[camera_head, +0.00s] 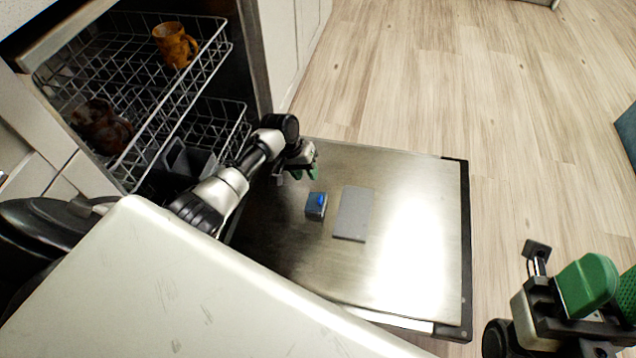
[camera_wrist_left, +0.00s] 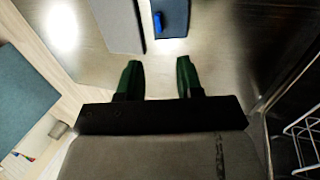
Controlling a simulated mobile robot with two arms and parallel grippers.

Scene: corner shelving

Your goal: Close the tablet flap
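The tablet flap (camera_head: 353,213) is a flat grey plate on the inner face of the lowered dishwasher door (camera_head: 412,190). It lies to the right of the small dark-blue tablet compartment (camera_head: 316,211), leaving it uncovered. A bright blue tablet (camera_head: 320,201) shows in the compartment. My left gripper (camera_head: 306,172) is over the door, just beyond the compartment. In the left wrist view, its green fingers (camera_wrist_left: 159,78) are apart and empty, with the flap (camera_wrist_left: 118,22) and compartment (camera_wrist_left: 172,18) ahead. My right gripper (camera_head: 608,292) is at the lower right, fingers apart, partly cut off.
The wire racks (camera_head: 150,95) are inside the dishwasher at the left; the upper one holds an orange-brown mug (camera_head: 175,45) and another brown item (camera_head: 100,125). A white countertop (camera_head: 170,290) covers the lower left. Wooden floor (camera_head: 470,80) is clear beyond the door.

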